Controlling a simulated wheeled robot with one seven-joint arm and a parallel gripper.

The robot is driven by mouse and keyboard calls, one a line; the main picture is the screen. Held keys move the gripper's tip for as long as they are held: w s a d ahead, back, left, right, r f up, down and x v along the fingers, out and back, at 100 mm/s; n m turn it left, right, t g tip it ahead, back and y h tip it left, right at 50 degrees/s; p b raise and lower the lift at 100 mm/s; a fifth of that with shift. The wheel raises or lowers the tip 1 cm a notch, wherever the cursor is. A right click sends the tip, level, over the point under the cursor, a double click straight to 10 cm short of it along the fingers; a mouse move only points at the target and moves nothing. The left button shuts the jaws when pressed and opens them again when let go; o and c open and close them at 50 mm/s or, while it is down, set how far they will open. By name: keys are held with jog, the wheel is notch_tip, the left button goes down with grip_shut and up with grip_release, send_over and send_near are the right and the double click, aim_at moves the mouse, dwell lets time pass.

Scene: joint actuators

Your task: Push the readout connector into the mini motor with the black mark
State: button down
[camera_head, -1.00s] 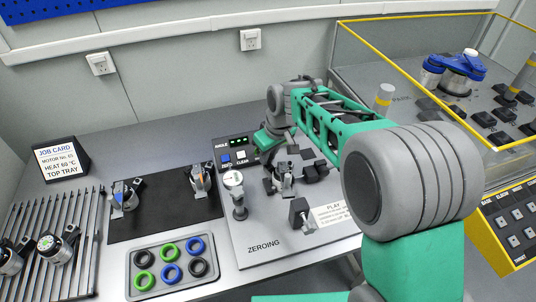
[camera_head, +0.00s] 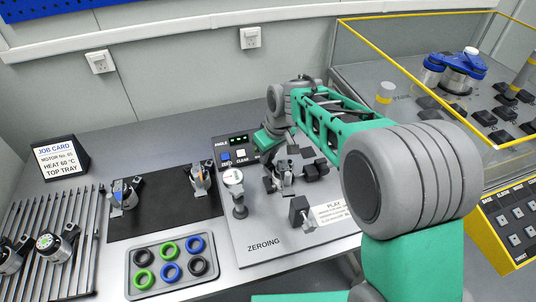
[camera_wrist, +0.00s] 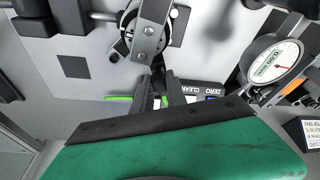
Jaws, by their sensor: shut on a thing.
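My gripper (camera_wrist: 160,90) points at the zeroing fixture, its dark fingers shut on a small dark piece that looks like the readout connector (camera_wrist: 158,68); its shape is mostly hidden. Just beyond the fingertips, a grey metal bracket with holes (camera_wrist: 151,30) stands in front of a round silver mini motor (camera_wrist: 129,22). In the head view this motor (camera_head: 284,178) sits in the fixture on the zeroing plate. I cannot make out a black mark on it, or whether connector and motor touch. The fingertips are too small to make out in the head view.
A dial gauge (camera_wrist: 275,62) stands beside the motor. The angle box (camera_head: 238,148) is behind. Two motors lie on the black mat (camera_head: 150,222), others on the slatted rack (camera_head: 85,250). A ring tray (camera_head: 135,285) is in front. A yellow-framed enclosure (camera_head: 365,45) stands at right.

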jog(key=shift+f, duration=0.2)
jog(key=c, duration=1.3)
grip_release()
jog(key=shift+o, duration=0.2)
jog(key=shift+r, duration=0.1)
jog(key=v, duration=0.8)
jog(key=s+d+r+m+h+p, duration=0.1)
jog(key=s+d+m+p, duration=0.1)
jog(key=s+d, duration=0.3)
jog(key=s+d+r+m+h+p, duration=0.1)
jog(key=s+d+m+p, duration=0.2)
jog(key=s, duration=1)
jog(key=d+m, duration=0.2)
jog(key=d, duration=0.1)
jog(key=shift+d+r+t, duration=0.3)
jog(key=shift+r, duration=0.1)
